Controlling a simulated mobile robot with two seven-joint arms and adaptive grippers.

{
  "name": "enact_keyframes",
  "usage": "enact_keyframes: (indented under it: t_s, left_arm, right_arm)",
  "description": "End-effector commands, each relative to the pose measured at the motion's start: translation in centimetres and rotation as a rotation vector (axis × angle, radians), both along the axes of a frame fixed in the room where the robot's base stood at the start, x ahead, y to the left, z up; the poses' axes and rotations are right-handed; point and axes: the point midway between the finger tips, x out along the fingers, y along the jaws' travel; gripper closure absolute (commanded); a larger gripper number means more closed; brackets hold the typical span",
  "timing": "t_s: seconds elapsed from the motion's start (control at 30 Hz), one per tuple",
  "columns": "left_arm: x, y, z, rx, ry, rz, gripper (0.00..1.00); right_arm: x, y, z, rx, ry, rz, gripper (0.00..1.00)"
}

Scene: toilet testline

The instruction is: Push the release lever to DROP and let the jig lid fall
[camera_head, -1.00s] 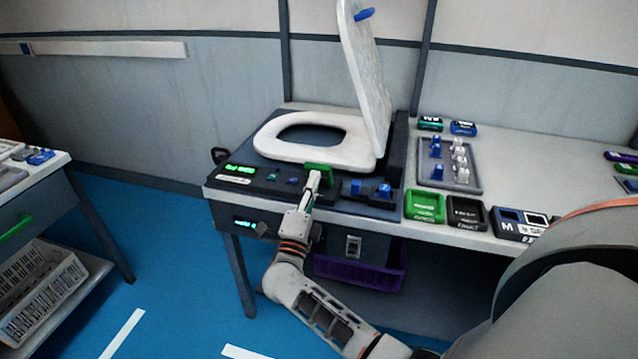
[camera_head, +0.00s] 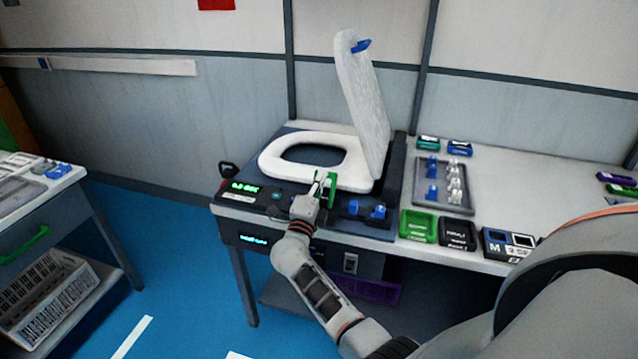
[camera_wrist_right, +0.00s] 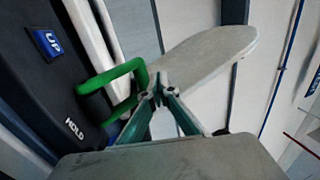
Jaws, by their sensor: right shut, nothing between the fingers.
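The jig lid (camera_head: 362,112) is a white panel that stands up, leaning slightly back, behind the right side of the white seat ring (camera_head: 292,168). A blue piece sits at its top edge. The release lever has a green loop handle (camera_head: 332,190) at the jig's front; it also shows in the right wrist view (camera_wrist_right: 139,72), near the labels UP and HOLD. My right gripper (camera_head: 320,184) is shut and empty, just left of the handle in the head view. In the wrist view its fingertips (camera_wrist_right: 158,84) are close against the handle; contact is unclear. My left gripper is out of view.
A lit green display (camera_head: 243,187) is at the jig's front left. Blue parts (camera_head: 366,210) sit at its front right. Green (camera_head: 418,227) and black (camera_head: 458,235) bins and a parts tray (camera_head: 443,185) stand right of it. The bench right of the tray is mostly clear.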

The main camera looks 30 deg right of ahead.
Motion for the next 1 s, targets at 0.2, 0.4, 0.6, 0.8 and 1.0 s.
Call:
enact_keyframes:
  t_s: [0.2,0.4,0.6,0.8,1.0]
  left_arm:
    - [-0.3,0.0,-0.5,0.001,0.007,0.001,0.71]
    - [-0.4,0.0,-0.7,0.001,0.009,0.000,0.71]
    - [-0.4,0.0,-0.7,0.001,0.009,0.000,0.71]
    - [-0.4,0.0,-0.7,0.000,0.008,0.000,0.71]
    - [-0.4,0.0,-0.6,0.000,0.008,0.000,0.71]
  right_arm:
    - [0.7,-0.8,-0.1,0.001,-0.001,-0.001,1.00]
    - [1.1,-1.2,-0.1,-0.001,-0.001,0.000,1.00]
    - [1.2,-1.3,-0.1,0.000,-0.001,0.001,1.00]
    - [1.2,-1.3,-0.1,0.000,-0.001,0.000,1.00]
    - [1.2,-1.3,-0.1,0.000,-0.001,0.000,1.00]
